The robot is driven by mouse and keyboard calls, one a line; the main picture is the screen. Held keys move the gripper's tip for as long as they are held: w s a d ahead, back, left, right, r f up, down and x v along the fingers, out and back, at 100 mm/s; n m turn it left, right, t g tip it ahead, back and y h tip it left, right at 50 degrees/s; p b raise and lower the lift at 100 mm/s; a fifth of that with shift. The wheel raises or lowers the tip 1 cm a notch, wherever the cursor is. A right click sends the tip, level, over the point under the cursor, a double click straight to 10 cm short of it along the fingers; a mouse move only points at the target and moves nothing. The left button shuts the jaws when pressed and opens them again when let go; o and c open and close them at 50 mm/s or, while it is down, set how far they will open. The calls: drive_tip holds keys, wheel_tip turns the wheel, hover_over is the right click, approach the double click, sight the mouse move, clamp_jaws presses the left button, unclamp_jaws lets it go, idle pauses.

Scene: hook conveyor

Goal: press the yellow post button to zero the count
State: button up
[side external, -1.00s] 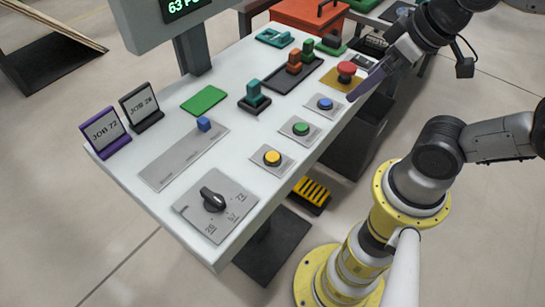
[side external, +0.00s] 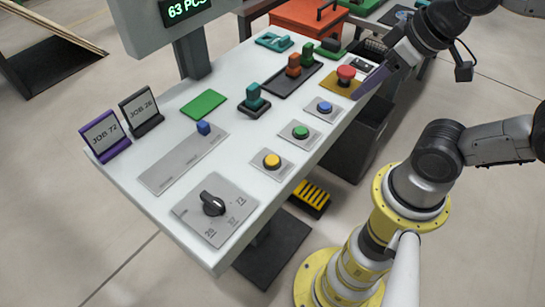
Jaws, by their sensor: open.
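The yellow button (side external: 272,161) sits on a small grey plate near the front edge of the white table (side external: 225,75). Nothing touches it. A display (side external: 186,10) on a post at the back reads "63 PCS" in green. My gripper (side external: 362,88), with purple fingers, is at the right edge of the table beside the red mushroom button (side external: 346,73). It is well to the right of the yellow button. It looks empty; the gap between its fingers is not clear from this side.
A green button (side external: 300,131) and a blue button (side external: 325,107) stand between the yellow button and my gripper. A black rotary knob (side external: 213,204) is left of the yellow button. Coloured blocks on a dark tray (side external: 283,80) and a red toolbox (side external: 307,19) are further back.

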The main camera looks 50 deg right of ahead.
clamp_jaws()
idle(1.3)
